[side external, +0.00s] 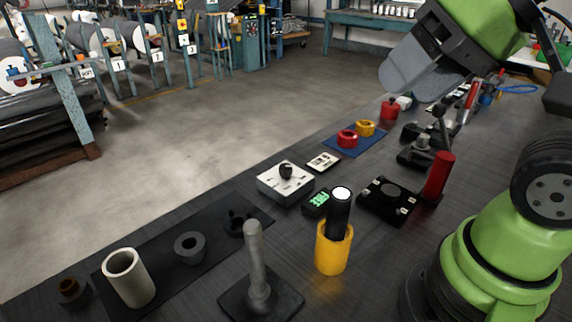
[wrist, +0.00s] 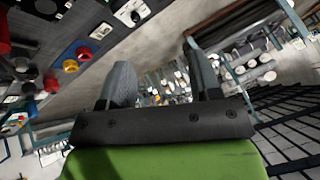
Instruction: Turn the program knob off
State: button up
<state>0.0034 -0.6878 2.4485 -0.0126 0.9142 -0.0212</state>
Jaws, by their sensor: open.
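The program knob (side external: 286,171) appears to be the black knob on top of a white box (side external: 270,188) near the middle of the bench. In the wrist view, a small white box with a dark knob (wrist: 135,15) at the top edge looks like the same one. Its pointer setting is too small to read. My gripper (side external: 402,84) is raised at the upper right, well apart from the knob. In the wrist view, my gripper (wrist: 162,80) has its two grey fingers spread, with nothing between them.
Red (side external: 347,138) and yellow (side external: 366,128) rings sit on a blue mat right of the box. A yellow cup (side external: 333,250) holds a black cylinder in front. A grey post (side external: 257,270) and a pale cylinder (side external: 129,277) stand nearer. A red cylinder (side external: 439,178) stands at right.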

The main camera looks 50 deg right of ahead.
jog(key=w+d+n+g, duration=0.1)
jog(key=w+g, duration=0.1)
jog(key=w, duration=0.6)
jog(key=n+g+h, duration=0.2)
jog(key=n+g, duration=0.2)
jog(key=g, duration=0.1)
send_over(286, 166)
notch_tip(286, 166, down, 16)
jog(key=shift+f, duration=0.95)
notch_tip(286, 166, down, 9)
jog(key=shift+f, duration=0.1)
jog(key=c, duration=0.9)
